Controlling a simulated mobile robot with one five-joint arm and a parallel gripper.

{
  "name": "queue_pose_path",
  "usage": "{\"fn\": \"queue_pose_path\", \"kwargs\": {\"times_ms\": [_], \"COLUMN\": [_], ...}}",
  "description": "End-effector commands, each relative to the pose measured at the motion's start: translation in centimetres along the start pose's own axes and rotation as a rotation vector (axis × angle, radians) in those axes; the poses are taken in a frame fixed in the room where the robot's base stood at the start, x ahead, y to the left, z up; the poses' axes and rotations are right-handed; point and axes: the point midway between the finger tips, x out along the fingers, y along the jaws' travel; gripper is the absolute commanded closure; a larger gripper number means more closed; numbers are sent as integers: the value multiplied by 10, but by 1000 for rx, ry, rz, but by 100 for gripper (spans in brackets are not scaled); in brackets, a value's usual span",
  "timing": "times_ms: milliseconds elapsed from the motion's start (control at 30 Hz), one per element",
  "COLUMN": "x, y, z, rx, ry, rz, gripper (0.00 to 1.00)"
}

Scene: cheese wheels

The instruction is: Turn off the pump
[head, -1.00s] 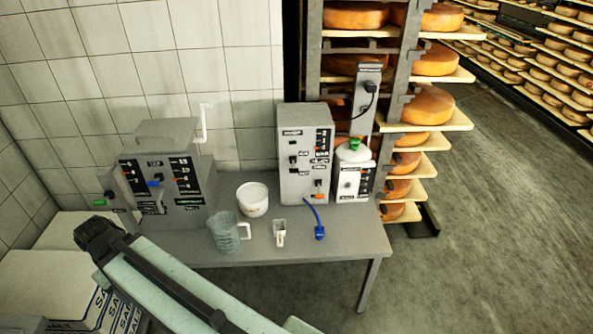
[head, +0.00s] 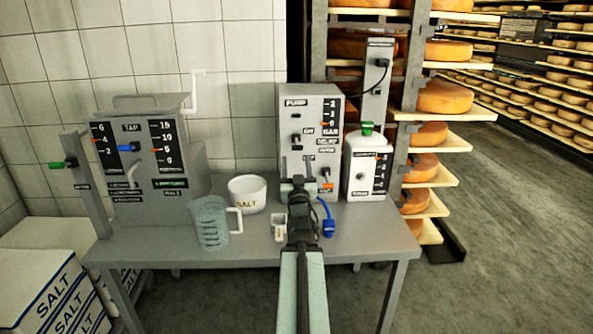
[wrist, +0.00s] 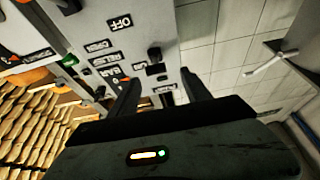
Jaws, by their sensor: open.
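The pump (head: 312,108) is a grey box labelled PUMP at the back of the table. Its face carries a small dark knob (head: 296,139) beside an OFF label, and a scale with orange marks. My gripper (head: 297,165) is in front of the pump's lower face and hides part of it. In the wrist view my gripper (wrist: 160,78) is open, with two dark fingers apart and nothing between them. A black knob (wrist: 154,54) shows on the labelled panel just beyond the fingertips. I cannot tell whether the fingers touch the panel.
A white canister (head: 362,170) with a green top stands right of the pump. A salt tub (head: 247,194), a clear jug (head: 209,222) and a blue plug (head: 328,228) lie close to my arm. A grey tap machine (head: 150,155) stands left. Cheese racks rise behind.

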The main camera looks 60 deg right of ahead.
Motion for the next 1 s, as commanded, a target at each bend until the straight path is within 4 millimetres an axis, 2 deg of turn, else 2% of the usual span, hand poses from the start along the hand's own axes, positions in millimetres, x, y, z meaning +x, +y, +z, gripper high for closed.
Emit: {"fn": "queue_pose_path", "kwargs": {"times_ms": [67, 267, 367, 600, 700, 967, 1000], "x": [-2, 4, 16, 62, 75, 77, 77], "y": [8, 8, 8, 7, 7, 6, 6], "z": [-1, -6, -7, -9, -8, -6, -6], "rx": [-5, -5, -5, -5, -5, -4, -4], "ry": [26, 30, 29, 28, 28, 28, 28], "rz": [6, 5, 4, 4, 3, 3, 3], "gripper": [44, 44, 44, 44, 44, 44, 49]}}
